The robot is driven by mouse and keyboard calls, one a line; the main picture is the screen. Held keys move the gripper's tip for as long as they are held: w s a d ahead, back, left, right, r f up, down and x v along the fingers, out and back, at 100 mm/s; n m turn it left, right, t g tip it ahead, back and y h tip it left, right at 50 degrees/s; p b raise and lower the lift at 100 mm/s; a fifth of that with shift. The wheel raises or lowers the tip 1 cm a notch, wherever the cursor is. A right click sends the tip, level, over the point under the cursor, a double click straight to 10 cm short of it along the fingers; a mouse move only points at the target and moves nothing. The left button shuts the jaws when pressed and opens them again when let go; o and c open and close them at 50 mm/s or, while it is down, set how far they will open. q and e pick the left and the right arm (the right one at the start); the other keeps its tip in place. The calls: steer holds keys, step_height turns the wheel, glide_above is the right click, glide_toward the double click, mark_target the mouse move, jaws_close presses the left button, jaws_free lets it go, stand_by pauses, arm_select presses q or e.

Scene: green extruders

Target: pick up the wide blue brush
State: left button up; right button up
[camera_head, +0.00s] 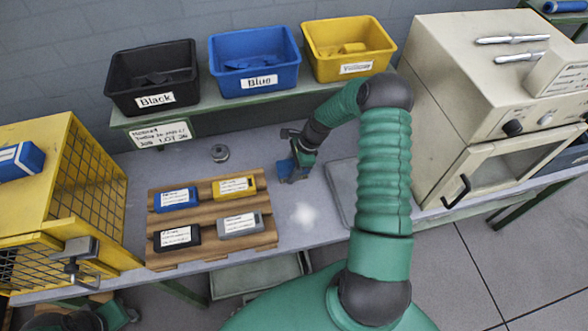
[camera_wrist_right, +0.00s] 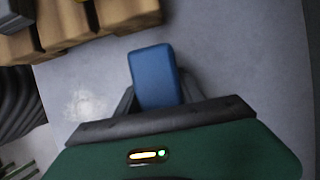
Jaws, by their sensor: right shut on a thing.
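My right gripper (camera_head: 296,168) is over the table, right of the wooden pallet. It is shut on the wide blue brush (camera_head: 287,171), which shows as a small blue piece low at the fingers in the head view. In the right wrist view the brush (camera_wrist_right: 155,74) is a smooth blue block with rounded corners, gripped between the dark fingers (camera_wrist_right: 155,103). Its bristles are not visible, and I cannot tell whether it touches the table. A green and black part of my left arm shows at the lower left edge; its jaws cannot be made out.
A wooden pallet (camera_head: 209,242) carries blue, yellow, black and grey labelled blocks. A pale powder patch (camera_head: 304,215) lies on the table. Black (camera_head: 153,97), blue (camera_head: 256,81) and yellow (camera_head: 351,68) bins line the back shelf. A yellow cage (camera_head: 60,170) stands left, a beige oven (camera_head: 450,115) right.

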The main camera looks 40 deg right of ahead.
mark_target(293, 165)
jaws_close()
steer(key=shift+d, duration=0.1)
steer(key=shift+r, duration=0.6)
step_height(293, 165, up, 2)
steer(key=shift+r+b, duration=0.25)
steer(key=shift+b, duration=0.1)
steer(key=shift+s+r, duration=0.2)
steer(key=shift+s, duration=0.4)
steer(key=s, duration=0.4)
steer(key=s+d+r+b, duration=0.1)
steer(key=s, duration=0.9)
steer(key=shift+d+r+b, duration=0.15)
steer(key=shift+d+b, duration=0.2)
steer(key=shift+d, duration=0.05)
steer(key=shift+s+r, duration=0.1)
steer(key=shift+s, duration=0.3)
